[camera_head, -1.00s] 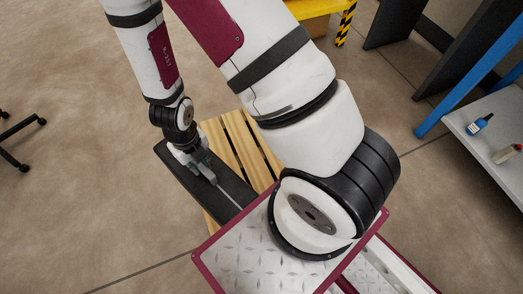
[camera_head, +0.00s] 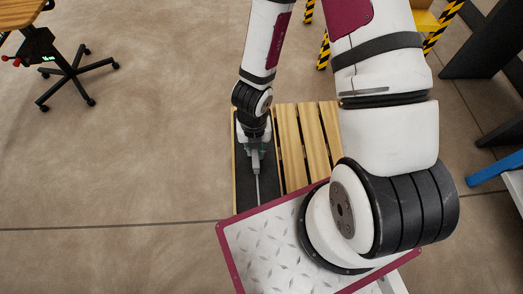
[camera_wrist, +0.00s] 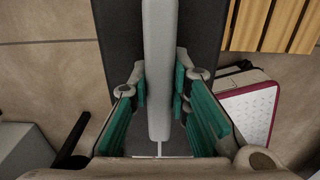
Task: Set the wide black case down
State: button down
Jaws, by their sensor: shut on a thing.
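The wide black case (camera_head: 245,185) is a long, flat dark slab with a pale grey bar along its top. In the head view it lies along the left side of a slatted wooden pallet (camera_head: 288,145), roughly parallel to the slats. My gripper (camera_head: 257,160) is over the case, shut on the grey bar. In the wrist view, the teal finger pads of my gripper (camera_wrist: 162,100) sit on both sides of the bar (camera_wrist: 158,60), with the dark case (camera_wrist: 200,30) beneath. Whether the case touches the pallet or hangs above it, I cannot tell. Its near end is hidden behind my base plate.
A wheeled chair or stool base (camera_head: 70,75) stands at upper left. Yellow-black striped posts (camera_head: 323,52) and dark panels (camera_head: 485,40) are at the upper right, with a blue-legged table (camera_head: 497,167) at the right edge. The floor left of the pallet is clear.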

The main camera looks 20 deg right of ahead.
jog(key=w, duration=0.2)
jog(key=w+d+p, duration=0.1)
jog(key=w, duration=0.1)
jog(key=w+d+p, duration=0.1)
jog(key=w, duration=0.1)
jog(key=shift+d+f, duration=0.1)
jog(key=shift+d, duration=0.15)
jog(key=shift+w+d+f+p, duration=0.15)
jog(key=shift+w+d+p, duration=0.3)
jog(key=shift+w, duration=0.7)
jog(key=shift+w+d+f+p, duration=0.25)
jog(key=shift+w+d, duration=0.4)
jog(key=shift+w, duration=0.55)
jog(key=shift+w+d+f+p, duration=0.1)
jog(key=shift+w+d+p, duration=0.35)
jog(key=shift+w, duration=0.7)
jog(key=shift+d+f+b, duration=0.1)
jog(key=shift+f+b, duration=0.8)
jog(key=shift+f, duration=0.9)
jog(key=c, duration=1.5)
grip_release()
jog(key=shift+s, duration=0.1)
